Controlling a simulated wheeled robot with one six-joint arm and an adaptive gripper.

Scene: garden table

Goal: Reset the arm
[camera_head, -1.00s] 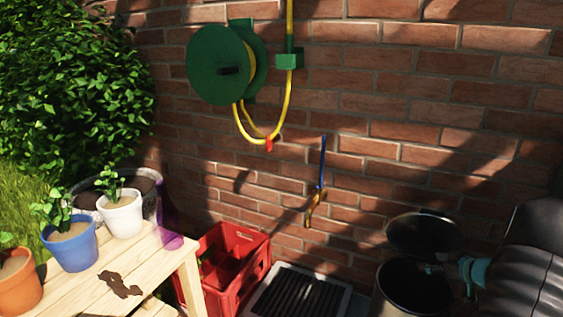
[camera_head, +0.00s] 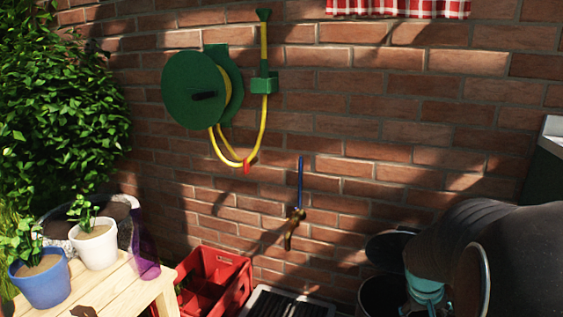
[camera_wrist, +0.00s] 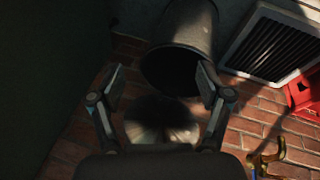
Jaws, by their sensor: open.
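My gripper (camera_wrist: 160,84) shows in the wrist view with its two fingers spread wide and nothing between them. It points toward a dark bin (camera_wrist: 190,35), whose open mouth lies beyond the fingertips. A round, shiny, blurred lid-like shape (camera_wrist: 160,122) shows between the fingers, nearer the wrist. In the head view, my dark arm with teal joints reaches in from the right edge, in front of the brick wall. My fingers cannot be made out there.
The bin (camera_head: 380,297) with its raised lid (camera_head: 388,249) stands below my arm. A brass tap (camera_head: 292,228), a green hose reel (camera_head: 195,90) and a checkered cloth (camera_head: 398,7) are on the wall. A red crate (camera_head: 238,288), a grate (camera_head: 265,303) and a wooden table (camera_head: 135,287) with pots stand left.

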